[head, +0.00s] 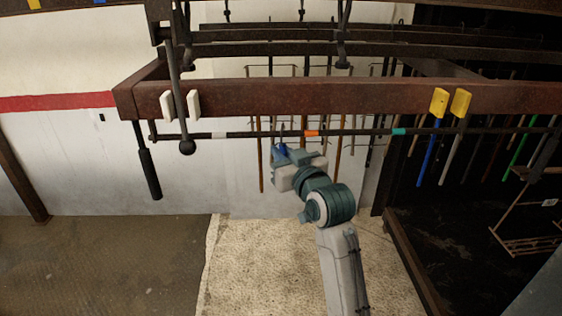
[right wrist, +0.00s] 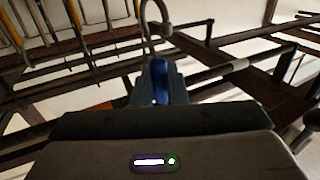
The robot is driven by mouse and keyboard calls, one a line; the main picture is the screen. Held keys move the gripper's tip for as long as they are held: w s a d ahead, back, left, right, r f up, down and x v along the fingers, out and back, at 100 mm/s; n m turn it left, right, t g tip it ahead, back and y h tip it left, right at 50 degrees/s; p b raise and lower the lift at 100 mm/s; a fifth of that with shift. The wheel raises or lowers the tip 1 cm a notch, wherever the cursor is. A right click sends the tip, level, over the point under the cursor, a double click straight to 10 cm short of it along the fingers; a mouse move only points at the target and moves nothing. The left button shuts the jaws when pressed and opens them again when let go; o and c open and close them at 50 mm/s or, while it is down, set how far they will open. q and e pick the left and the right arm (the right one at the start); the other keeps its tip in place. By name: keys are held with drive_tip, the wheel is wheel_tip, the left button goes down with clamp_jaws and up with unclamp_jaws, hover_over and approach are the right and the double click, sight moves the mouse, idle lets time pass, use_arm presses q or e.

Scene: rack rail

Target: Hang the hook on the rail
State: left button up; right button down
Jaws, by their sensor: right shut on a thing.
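The hook has a blue body (right wrist: 159,80) and a grey curved top (right wrist: 146,12). My right gripper (head: 281,151) is shut on the hook's blue body, with the curved top pointing up. The rail (head: 360,132) is a thin dark bar with white, orange and teal bands, running level below a brown beam. In the head view the hook (head: 282,147) is at the rail, between the white and orange bands. In the right wrist view the rail (right wrist: 205,74) passes behind the hook. I cannot tell whether the hook touches the rail. My left gripper is not in view.
The thick brown beam (head: 300,98) runs above the rail. White clips (head: 180,105) and yellow clips (head: 450,103) sit on it. A dark rod with a ball end (head: 187,146) hangs at the left. Several long-handled tools hang behind. The floor below is open.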

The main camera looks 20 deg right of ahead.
drive_tip(key=shift+w+d, duration=0.4)
drive_tip(key=shift+w, duration=0.35)
drive_tip(key=shift+w+d+f+b, duration=0.2)
drive_tip(key=shift+w+f+b, duration=0.15)
drive_tip(key=shift+f, duration=0.15)
drive_tip(key=shift+w+d+f+b, duration=0.2)
drive_tip(key=shift+w+f, duration=0.1)
drive_tip(key=shift+f, duration=0.2)
drive_tip(key=shift+f, duration=0.25)
drive_tip(key=c, duration=1.4)
unclamp_jaws()
drive_tip(key=shift+o, duration=0.2)
drive_tip(key=shift+s, duration=0.1)
